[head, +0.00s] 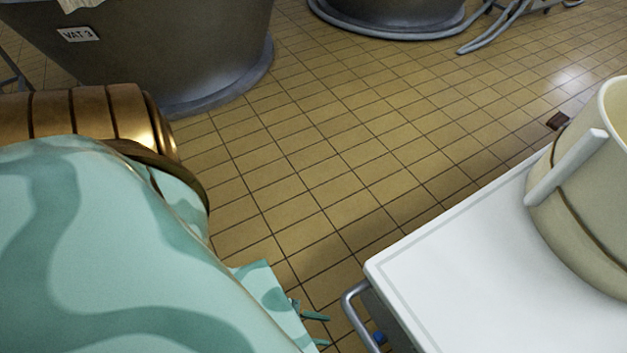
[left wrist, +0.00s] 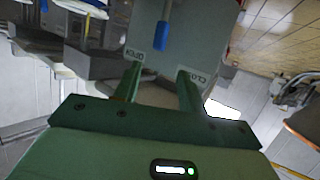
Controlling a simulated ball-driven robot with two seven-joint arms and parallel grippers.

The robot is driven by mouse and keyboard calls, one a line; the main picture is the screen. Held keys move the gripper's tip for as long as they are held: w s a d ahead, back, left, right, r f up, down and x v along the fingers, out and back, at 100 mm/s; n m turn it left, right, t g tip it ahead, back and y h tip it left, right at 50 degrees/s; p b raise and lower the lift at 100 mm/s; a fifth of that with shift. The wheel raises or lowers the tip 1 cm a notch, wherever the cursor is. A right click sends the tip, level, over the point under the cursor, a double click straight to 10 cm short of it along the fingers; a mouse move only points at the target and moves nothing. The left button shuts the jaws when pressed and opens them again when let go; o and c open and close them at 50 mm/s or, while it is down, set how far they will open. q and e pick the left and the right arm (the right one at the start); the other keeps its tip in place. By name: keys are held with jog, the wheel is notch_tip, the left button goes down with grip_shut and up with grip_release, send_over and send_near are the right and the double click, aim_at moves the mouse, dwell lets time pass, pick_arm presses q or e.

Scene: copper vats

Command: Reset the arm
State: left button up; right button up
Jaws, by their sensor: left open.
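My left arm, teal with a wavy pattern, fills the lower left of the head view. My left gripper (head: 312,328) shows only in small part at the bottom, left of the white table's corner and apart from it in the picture. In the left wrist view my left gripper (left wrist: 160,74) has its two green fingers spread apart with nothing held between them. A grey panel and a hanging blue piece (left wrist: 163,36) show beyond the fingers. My right gripper is in neither view.
A white-topped table (head: 440,280) with a metal side rail (head: 352,305) stands at the lower right. A cream bucket (head: 585,190) stands on it. A vat labelled VAT 3 (head: 150,50) stands at upper left, another vat (head: 390,12) at the top. Tiled floor between is largely clear; a hose (head: 500,30) lies far back.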

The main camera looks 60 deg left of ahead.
pick_arm(q)
jog(key=shift+s+a, duration=0.15)
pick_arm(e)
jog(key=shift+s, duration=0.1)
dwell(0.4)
